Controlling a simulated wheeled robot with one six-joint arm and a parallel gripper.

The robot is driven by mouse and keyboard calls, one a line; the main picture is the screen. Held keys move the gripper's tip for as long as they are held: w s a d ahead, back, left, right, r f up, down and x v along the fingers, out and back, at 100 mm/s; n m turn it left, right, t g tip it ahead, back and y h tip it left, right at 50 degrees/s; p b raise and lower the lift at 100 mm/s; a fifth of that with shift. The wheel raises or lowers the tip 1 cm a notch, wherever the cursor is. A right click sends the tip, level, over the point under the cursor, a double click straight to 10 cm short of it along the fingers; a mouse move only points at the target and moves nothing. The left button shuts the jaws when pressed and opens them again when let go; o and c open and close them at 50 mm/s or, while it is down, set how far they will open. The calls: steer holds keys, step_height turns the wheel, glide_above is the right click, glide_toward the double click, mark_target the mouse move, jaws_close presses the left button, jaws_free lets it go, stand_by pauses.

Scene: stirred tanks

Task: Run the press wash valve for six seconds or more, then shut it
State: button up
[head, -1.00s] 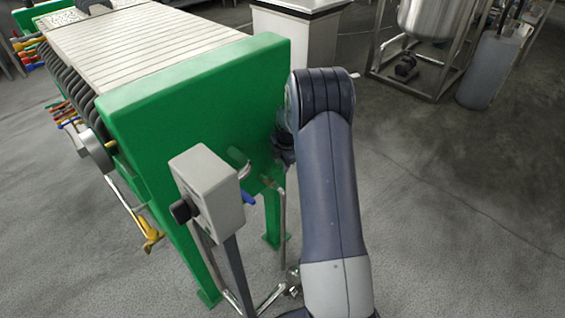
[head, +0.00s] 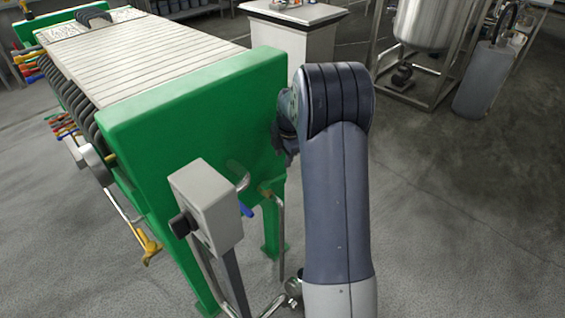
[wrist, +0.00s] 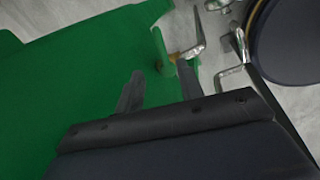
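The filter press (head: 190,120) has a large green end plate, which fills much of the left of the wrist view (wrist: 80,90). A small blue valve handle (head: 247,210) hangs low at the plate's right part, by a bent steel pipe (head: 278,225). I cannot tell whether that valve is open or shut. The wrist view shows a pipe end with a brass fitting (wrist: 178,56), but no clear blue handle. My gripper (wrist: 160,85) has its two fingers apart with nothing seen between them, in front of the green plate. The arm hides the fingers in the head view.
A grey box (head: 207,205) with a black knob (head: 182,225) stands on a post before the plate. A white cabinet (head: 295,40), a steel tank frame (head: 425,75) and a grey cylinder (head: 483,80) stand behind. The floor at right is clear.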

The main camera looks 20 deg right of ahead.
steer(key=shift+r, duration=0.3)
